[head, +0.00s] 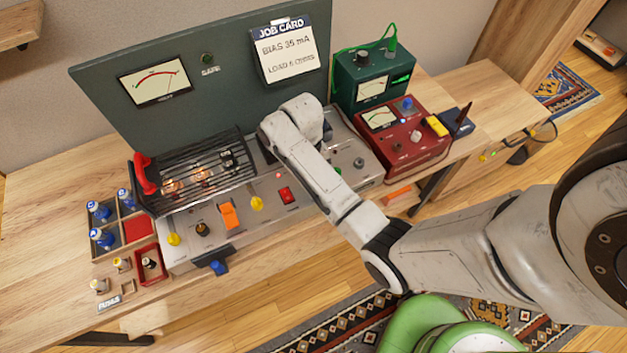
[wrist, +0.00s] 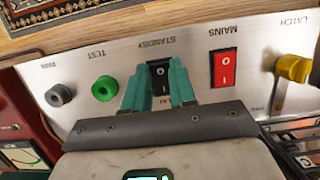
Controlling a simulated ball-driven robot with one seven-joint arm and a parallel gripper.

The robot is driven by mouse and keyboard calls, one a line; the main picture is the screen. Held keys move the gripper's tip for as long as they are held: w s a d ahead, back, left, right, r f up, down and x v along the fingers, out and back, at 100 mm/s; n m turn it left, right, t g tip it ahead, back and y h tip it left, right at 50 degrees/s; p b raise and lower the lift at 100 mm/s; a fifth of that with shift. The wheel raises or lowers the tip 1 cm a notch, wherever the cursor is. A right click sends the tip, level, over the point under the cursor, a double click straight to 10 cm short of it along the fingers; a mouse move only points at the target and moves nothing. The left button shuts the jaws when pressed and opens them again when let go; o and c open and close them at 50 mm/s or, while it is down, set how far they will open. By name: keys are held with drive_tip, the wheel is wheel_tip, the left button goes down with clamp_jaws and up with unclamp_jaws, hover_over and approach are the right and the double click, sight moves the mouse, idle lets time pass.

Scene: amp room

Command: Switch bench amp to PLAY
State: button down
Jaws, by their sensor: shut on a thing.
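The bench amp (head: 192,250) is a long grey unit with a sloping control panel, standing on the wooden bench. In the wrist view its panel (wrist: 195,55) appears upside down. In the head view my arm hides the gripper and this switch.
The yellow LATCH handle (wrist: 293,68) and grey PROBE knob (wrist: 59,95) are on the same panel. A black cage with a red handle (head: 145,174) stands over the amp's left end. A red box (head: 405,140) and green box (head: 370,80) stand right. A parts tray (head: 118,262) lies left.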

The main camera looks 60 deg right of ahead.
drive_tip(key=c, duration=0.9)
unclamp_jaws()
drive_tip(key=shift+w+r, duration=0.1)
drive_tip(key=shift+w, duration=0.05)
